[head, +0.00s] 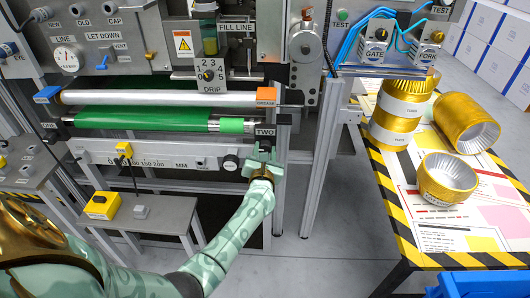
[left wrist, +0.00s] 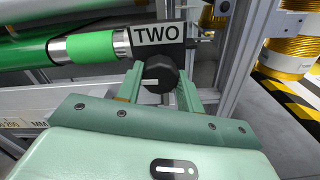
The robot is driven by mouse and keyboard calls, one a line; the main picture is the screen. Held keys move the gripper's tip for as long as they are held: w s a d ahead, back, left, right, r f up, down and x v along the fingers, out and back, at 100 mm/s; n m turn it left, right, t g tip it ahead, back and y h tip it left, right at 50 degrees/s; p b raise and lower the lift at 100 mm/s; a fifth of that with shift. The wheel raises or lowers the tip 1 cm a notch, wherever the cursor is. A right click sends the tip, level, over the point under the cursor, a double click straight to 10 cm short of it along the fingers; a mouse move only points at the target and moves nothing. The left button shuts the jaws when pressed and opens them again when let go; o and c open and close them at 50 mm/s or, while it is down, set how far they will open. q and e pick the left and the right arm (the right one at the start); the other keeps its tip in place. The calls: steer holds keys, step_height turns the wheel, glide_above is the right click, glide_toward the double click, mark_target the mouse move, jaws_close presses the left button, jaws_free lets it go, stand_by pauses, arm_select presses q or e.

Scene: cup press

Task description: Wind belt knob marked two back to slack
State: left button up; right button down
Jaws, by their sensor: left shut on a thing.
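The black block marked TWO (head: 265,132) sits at the right end of the green belt roller (head: 150,121). In the left wrist view the TWO label (left wrist: 158,34) is right above a dark faceted knob (left wrist: 158,78) with a pale mark on its face. My left gripper (head: 263,158) reaches up to this knob from below, and in the left wrist view its two fingers (left wrist: 160,85) stand on either side of the knob, shut on it. In the head view the gripper hides most of the knob. My right gripper is not in view.
A striped table (head: 405,245) with gold cups (head: 450,175) is farther right.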

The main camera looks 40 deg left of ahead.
arm_select(q)
steer(key=shift+d+f, duration=0.1)
steer(key=shift+f, duration=0.15)
steer(key=o, duration=1)
steer(key=shift+r, duration=0.1)
steer(key=p+v, duration=0.3)
steer(key=v, duration=1.3)
steer(key=shift+s+d, duration=0.1)
steer(key=shift+s, duration=0.05)
